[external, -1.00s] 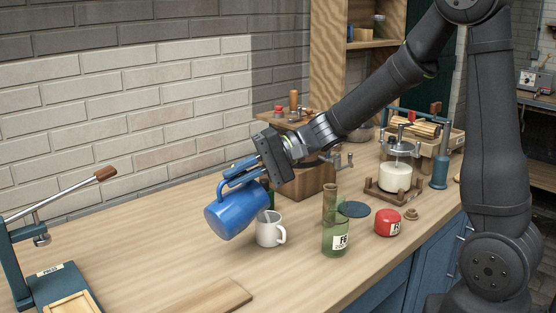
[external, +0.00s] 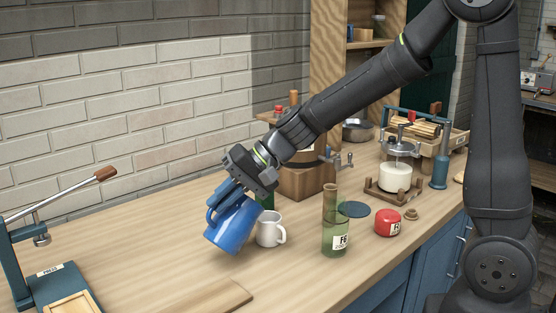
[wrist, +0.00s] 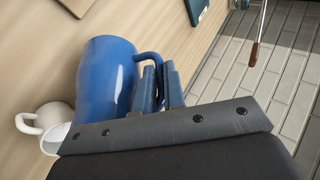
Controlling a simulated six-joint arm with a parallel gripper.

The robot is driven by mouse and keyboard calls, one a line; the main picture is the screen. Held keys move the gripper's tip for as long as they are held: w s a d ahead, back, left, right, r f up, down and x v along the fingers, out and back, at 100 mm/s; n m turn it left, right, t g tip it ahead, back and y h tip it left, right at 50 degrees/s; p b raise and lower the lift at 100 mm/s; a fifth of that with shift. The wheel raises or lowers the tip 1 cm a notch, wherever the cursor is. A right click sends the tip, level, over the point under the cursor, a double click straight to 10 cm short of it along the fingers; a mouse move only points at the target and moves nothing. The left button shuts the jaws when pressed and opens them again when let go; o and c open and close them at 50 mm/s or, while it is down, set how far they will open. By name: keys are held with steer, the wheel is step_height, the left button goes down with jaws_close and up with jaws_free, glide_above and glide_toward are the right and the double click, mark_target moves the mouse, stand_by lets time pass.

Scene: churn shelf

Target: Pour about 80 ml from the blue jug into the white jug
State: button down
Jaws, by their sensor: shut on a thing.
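The blue jug (external: 232,225) hangs tilted above the bench, its base low and to the left. My gripper (external: 228,190) is shut on its handle at the upper left. In the wrist view the blue jug (wrist: 105,75) shows beside my gripper's blue fingers (wrist: 160,88), which close on the handle. The white jug (external: 269,230) stands upright on the bench just right of the blue jug. It also shows in the wrist view (wrist: 52,117), partly hidden by my gripper body. No stream of liquid is visible, and the blue jug's contents are hidden.
A green glass bottle (external: 336,238) and a red container (external: 387,222) stand to the right of the white jug. A lever press (external: 50,280) is at the left, and a wooden board (external: 205,298) lies at the front. A wooden box (external: 300,182) stands behind.

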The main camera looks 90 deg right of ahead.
steer(key=shift+w+a+f, duration=0.1)
steer(key=shift+w+f, duration=0.1)
steer(key=shift+f, duration=0.05)
stand_by(0.3)
steer(key=shift+a+g+h, duration=0.1)
steer(key=shift+g+h, duration=0.2)
stand_by(1.3)
steer(key=shift+w+a+f+n+g+h+b, duration=0.6)
steer(key=shift+w+a+f+g+h+b, duration=0.9)
steer(key=shift+b, duration=0.25)
steer(key=shift+w+a+f+n+g+h+b, duration=0.6)
steer(key=shift+w+a+f+g+h+b, duration=0.8)
steer(key=shift+f+b, duration=0.3)
